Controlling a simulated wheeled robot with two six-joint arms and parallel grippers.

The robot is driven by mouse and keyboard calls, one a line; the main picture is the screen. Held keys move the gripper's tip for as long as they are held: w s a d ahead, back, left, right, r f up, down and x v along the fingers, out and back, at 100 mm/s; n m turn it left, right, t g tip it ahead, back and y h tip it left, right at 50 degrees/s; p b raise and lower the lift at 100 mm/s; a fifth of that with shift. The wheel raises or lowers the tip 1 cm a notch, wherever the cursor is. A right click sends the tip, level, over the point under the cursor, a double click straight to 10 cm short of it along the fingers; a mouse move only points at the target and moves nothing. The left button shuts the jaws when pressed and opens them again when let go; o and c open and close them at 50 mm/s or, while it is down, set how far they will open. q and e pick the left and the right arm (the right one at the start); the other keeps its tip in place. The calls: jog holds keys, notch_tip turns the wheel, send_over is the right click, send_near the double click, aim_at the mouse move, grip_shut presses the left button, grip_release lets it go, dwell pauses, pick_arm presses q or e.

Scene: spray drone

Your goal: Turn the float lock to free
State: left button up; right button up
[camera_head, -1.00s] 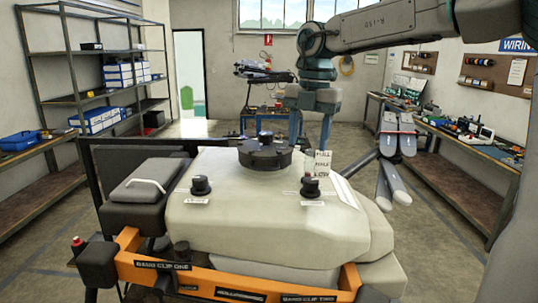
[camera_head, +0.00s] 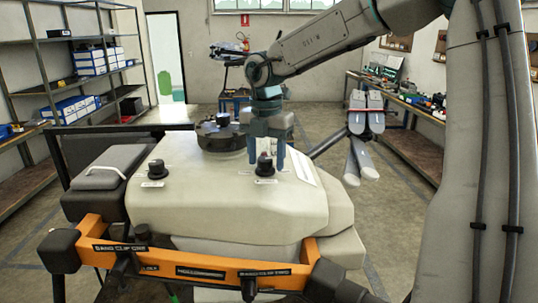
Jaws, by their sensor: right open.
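A cream tank body (camera_head: 225,212) stands in front of me with two black knobs on its top, each with a small white label too small to read. I cannot tell from the labels which knob is the float lock. My right gripper (camera_head: 267,157) points down over the right knob (camera_head: 264,166). It is open, with one finger on each side of this knob in the picture. I cannot tell whether the fingers touch it. The left knob (camera_head: 156,169) stands free. My left gripper is not in view.
A round black cap (camera_head: 220,136) sits just behind and left of my right gripper. An orange bar (camera_head: 170,262) with labelled clips crosses the front. A black box with a white handle (camera_head: 106,172) is at the left. Folded drone arms (camera_head: 362,135) stick out behind right.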

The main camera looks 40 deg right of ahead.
jog(key=shift+s+a, duration=0.1)
jog(key=shift+a, duration=0.05)
jog(key=shift+r, duration=0.1)
jog(key=shift+c, duration=1.4)
jog(key=c, duration=0.7)
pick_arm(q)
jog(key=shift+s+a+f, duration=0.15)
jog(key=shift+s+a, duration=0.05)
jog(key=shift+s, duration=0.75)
